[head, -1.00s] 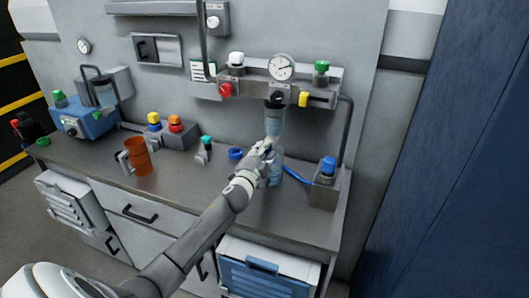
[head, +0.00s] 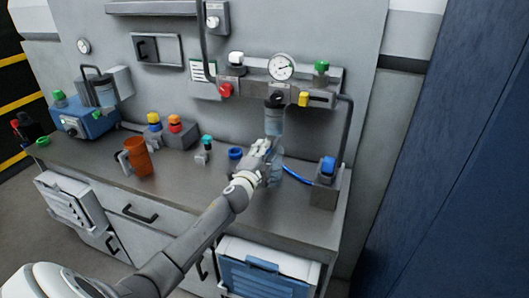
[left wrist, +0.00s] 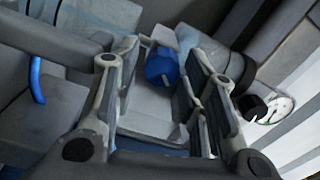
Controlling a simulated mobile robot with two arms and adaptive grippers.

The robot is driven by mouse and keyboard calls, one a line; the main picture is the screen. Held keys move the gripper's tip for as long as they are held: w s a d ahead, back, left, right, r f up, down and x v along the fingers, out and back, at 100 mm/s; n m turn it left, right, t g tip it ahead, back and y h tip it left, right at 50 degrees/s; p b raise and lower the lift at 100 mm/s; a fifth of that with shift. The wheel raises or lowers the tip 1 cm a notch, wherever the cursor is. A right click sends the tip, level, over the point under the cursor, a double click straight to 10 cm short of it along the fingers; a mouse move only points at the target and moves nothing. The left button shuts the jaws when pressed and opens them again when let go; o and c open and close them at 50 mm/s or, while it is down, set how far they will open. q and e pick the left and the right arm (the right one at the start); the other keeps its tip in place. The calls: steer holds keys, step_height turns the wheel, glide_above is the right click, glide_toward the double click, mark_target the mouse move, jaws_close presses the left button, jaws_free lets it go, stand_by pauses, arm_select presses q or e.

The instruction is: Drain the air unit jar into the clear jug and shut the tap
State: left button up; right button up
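The air unit jar (head: 274,122) is a bluish clear cylinder under a black collar, below the gauge. It also shows in the left wrist view (left wrist: 200,38). The clear jug (head: 277,174) stands on the bench below the jar, partly hidden by my left gripper (head: 265,149). In the left wrist view, a blue knob, apparently the tap (left wrist: 162,67), shows by the jar's lower end. My left gripper (left wrist: 150,90) has its fingers apart, with the knob seen in the gap beyond them. No grip on it is visible. The water level is too small to tell. My right gripper is out of view.
The gauge (head: 281,67) and a yellow knob (head: 304,99) are above the jar. A grey box with a blue cap (head: 328,167) stands to the right, with a blue hose (head: 297,175). An orange jug (head: 138,157) and a blue ring (head: 235,153) are to the left.

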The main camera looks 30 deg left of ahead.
arm_select(q)
steer(key=shift+o, duration=0.4)
steer(key=shift+s, duration=0.15)
steer(key=v, duration=1.1)
steer(key=shift+s+d, duration=0.2)
steer(key=shift+s, duration=0.15)
